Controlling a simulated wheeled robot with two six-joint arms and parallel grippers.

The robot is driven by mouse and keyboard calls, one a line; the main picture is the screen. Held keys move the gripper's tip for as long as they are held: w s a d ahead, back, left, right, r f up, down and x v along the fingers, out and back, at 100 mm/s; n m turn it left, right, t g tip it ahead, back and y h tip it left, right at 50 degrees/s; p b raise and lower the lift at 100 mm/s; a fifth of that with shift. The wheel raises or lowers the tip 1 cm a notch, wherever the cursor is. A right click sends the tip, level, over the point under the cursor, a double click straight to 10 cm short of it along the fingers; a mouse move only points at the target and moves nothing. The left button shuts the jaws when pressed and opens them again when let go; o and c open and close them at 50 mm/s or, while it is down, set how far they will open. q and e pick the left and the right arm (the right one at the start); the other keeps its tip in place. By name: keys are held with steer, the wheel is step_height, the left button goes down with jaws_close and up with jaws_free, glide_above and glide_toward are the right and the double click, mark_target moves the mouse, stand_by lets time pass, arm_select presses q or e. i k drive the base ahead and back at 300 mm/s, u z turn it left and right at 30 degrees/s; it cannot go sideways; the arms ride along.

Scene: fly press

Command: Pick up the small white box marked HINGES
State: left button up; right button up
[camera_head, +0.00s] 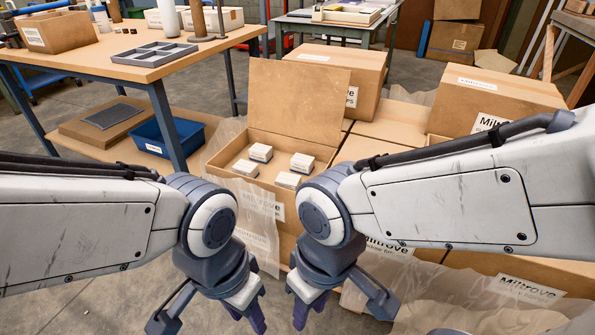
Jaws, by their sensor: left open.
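My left gripper (246,316) is open and empty, below and in front of the carton in the picture. My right gripper (309,310) is to its right, also empty, with its fingers apart. Neither touches a box.
Closed cartons stand behind (340,75) and to the right (490,100) of the open one, whose raised flap (298,95) stands at its back. A workbench (140,65) with a grey tray (155,53) is at left, a blue bin (170,138) beneath. Clear wrapping hangs around the cartons.

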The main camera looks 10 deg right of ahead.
mark_target(243, 166)
steer(key=u, duration=0.95)
steer(key=i, duration=1.5)
steer(key=z, duration=1.35)
